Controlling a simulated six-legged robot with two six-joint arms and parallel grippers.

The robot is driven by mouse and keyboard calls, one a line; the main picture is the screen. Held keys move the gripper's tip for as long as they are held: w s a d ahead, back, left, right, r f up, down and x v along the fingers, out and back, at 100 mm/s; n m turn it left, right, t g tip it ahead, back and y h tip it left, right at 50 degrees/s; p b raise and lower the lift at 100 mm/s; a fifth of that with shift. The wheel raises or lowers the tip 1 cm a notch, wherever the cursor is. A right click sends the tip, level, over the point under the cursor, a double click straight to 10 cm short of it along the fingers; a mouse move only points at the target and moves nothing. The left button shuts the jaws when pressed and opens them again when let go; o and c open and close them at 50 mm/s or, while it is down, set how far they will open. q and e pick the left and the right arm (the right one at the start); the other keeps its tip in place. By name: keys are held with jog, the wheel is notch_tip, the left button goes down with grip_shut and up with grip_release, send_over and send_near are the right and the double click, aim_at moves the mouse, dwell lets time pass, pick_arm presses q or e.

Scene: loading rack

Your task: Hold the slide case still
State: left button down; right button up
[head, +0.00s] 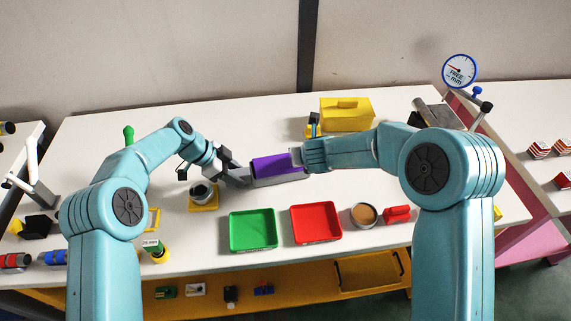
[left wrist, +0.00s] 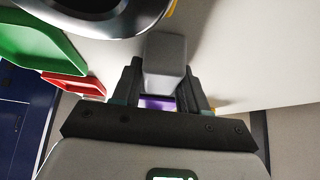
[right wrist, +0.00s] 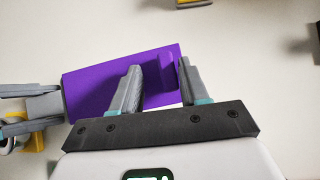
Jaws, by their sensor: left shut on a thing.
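The slide case (head: 277,164) is a long block with a purple top and grey side, above the middle of the white table. Its purple face (right wrist: 95,88) also fills the middle of the right wrist view. My left gripper (head: 240,176) is shut on the grey block (left wrist: 165,62) at the case's left end. My right gripper (head: 298,158) is at the case's right end. In the right wrist view its fingers stand apart over the purple face, either side of a small raised purple tab (right wrist: 168,73), with a gap to the left finger.
A green tray (head: 253,230) and a red tray (head: 316,223) lie in front of the case. A round tan-topped container (head: 363,214) and a red object (head: 397,214) are to their right. A yellow box (head: 346,114) stands behind. A dial gauge (head: 459,71) is at the right.

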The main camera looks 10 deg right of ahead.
jog(key=shift+s+d+f, duration=0.1)
jog(key=shift+s+f, duration=0.1)
jog(key=shift+f, duration=0.3)
jog(key=shift+s+d+f, duration=0.1)
jog(key=shift+s+f, duration=0.05)
jog(key=shift+f, duration=0.35)
jog(key=shift+w+d, duration=0.15)
jog(key=shift+d, duration=1.85)
jog(key=shift+c, duration=0.2)
jog(key=shift+w+d+f, duration=0.1)
jog(key=shift+d, duration=1.7)
jog(key=shift+d+g, duration=0.3)
jog(key=shift+d, duration=0.85)
jog(key=shift+c, duration=0.5)
jog(key=shift+d, duration=0.15)
grip_shut()
jog(key=o, duration=1.2)
grip_release()
jog(key=shift+c, duration=0.2)
jog(key=shift+w+r, duration=0.15)
jog(key=shift+r, duration=1.2)
jog(key=shift+w+r, duration=0.15)
jog(key=shift+r, duration=1.2)
